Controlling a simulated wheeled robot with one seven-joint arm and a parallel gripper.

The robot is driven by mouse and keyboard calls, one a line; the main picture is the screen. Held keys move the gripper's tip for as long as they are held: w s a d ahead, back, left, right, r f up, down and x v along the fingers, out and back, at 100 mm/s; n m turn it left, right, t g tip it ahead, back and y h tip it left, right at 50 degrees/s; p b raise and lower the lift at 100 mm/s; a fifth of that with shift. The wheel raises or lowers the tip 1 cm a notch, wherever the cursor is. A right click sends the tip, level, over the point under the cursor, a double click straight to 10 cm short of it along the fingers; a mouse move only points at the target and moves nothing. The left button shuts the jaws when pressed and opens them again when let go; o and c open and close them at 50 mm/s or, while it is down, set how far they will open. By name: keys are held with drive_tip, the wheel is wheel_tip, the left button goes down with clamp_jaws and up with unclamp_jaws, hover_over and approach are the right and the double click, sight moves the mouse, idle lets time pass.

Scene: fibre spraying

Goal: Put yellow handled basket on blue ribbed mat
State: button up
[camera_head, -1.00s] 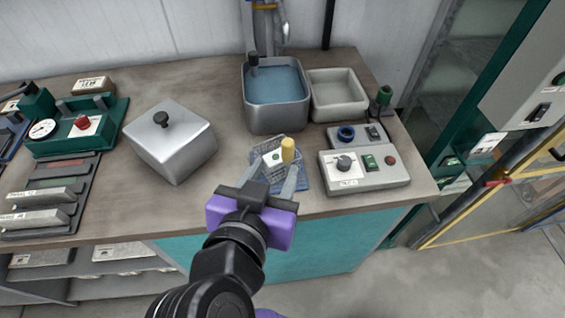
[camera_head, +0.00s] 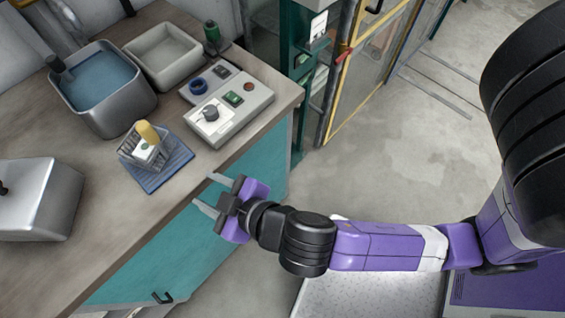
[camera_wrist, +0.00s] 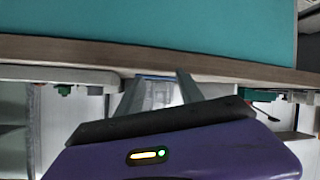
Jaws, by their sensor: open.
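The wire basket with the yellow handle (camera_head: 147,132) stands upright on the blue ribbed mat (camera_head: 171,175) in the head view, with a white labelled item inside it. The basket sits toward the mat's far left part, and the mat lies at the front of the worktop. My gripper (camera_head: 207,193) is open and empty, off the worktop's front edge, apart from the basket and to its lower right. In the wrist view my open fingers (camera_wrist: 156,92) point toward the worktop edge; a pale wire shape shows blurred between them, too unclear to name.
A metal tank of blue liquid (camera_head: 104,88) and a grey tray (camera_head: 163,53) stand behind the basket. A control box (camera_head: 227,104) is to the right of the mat. A lidded metal box (camera_head: 38,198) stands at left. The floor at right is open.

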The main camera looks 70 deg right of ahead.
drive_tip(key=s+d+f+y, duration=0.1)
drive_tip(key=s+y, duration=0.2)
drive_tip(key=s, duration=0.8)
drive_tip(key=s+d+r+m+t+h, duration=0.1)
drive_tip(key=s+d+r+t, duration=0.1)
drive_tip(key=s+r, duration=0.4)
drive_tip(key=shift+s+d+m, duration=0.4)
drive_tip(key=shift+s+d, duration=0.15)
drive_tip(key=shift+s, duration=0.5)
idle(0.7)
